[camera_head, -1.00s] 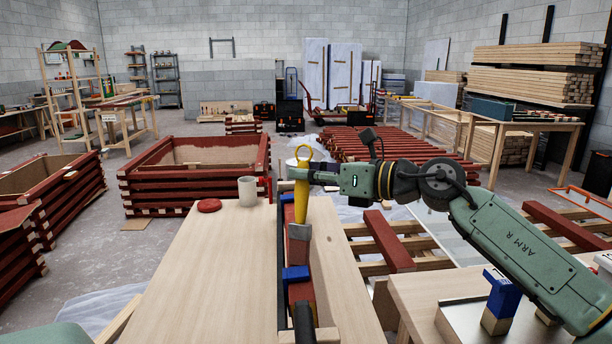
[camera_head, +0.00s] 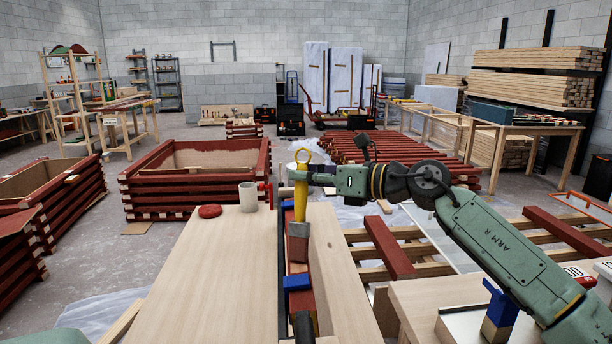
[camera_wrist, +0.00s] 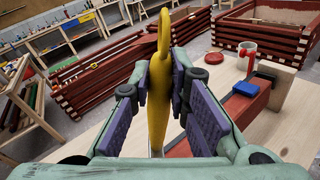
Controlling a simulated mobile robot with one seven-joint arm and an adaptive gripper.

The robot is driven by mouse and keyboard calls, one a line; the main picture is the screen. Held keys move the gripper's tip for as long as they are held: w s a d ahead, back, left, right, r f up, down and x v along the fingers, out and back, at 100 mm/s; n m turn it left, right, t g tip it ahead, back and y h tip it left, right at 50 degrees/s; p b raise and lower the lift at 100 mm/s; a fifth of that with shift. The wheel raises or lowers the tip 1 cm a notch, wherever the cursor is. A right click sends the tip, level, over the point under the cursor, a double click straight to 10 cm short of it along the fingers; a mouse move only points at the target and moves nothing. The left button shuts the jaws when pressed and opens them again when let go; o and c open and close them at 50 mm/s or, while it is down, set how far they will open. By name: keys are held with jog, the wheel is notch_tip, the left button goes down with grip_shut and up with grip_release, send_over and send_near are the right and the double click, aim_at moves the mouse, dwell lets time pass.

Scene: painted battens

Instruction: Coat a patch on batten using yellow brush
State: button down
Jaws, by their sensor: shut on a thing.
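My gripper (camera_head: 303,178) is shut on the yellow brush (camera_head: 300,203), which it holds upright over the bench; a ring tops its handle. The handle also shows between the purple-grey finger pads of my gripper (camera_wrist: 160,88) in the wrist view. The brush's grey lower part points down at the red batten (camera_head: 303,268). The batten lies lengthwise between the boards of the bench, with blue clamp pieces along it. The brush's lower end appears at the batten's upper face, but I cannot tell whether it touches. In the wrist view, the batten (camera_wrist: 180,149) is partly hidden by my gripper.
A pale mug (camera_head: 248,196) and a round red lid (camera_head: 210,211) stand on the wooden bench (camera_head: 205,270) left of the batten. A blue clamp piece (camera_head: 296,279) sits nearer on the batten. Another table with a blue-topped block (camera_head: 500,305) stands at right.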

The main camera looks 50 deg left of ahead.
jog(key=shift+r, duration=0.1)
jog(key=shift+s+a+r+p, duration=0.15)
jog(key=shift+r+p, duration=0.75)
jog(key=shift+r, duration=0.6)
jog(key=shift+s+a+r+p, duration=0.1)
jog(key=shift+r+p, duration=0.8)
jog(key=shift+r, duration=0.55)
jog(key=shift+s+r+p, duration=0.1)
jog(key=shift+r+p, duration=0.9)
jog(key=shift+r, duration=0.5)
jog(key=shift+f, duration=0.1)
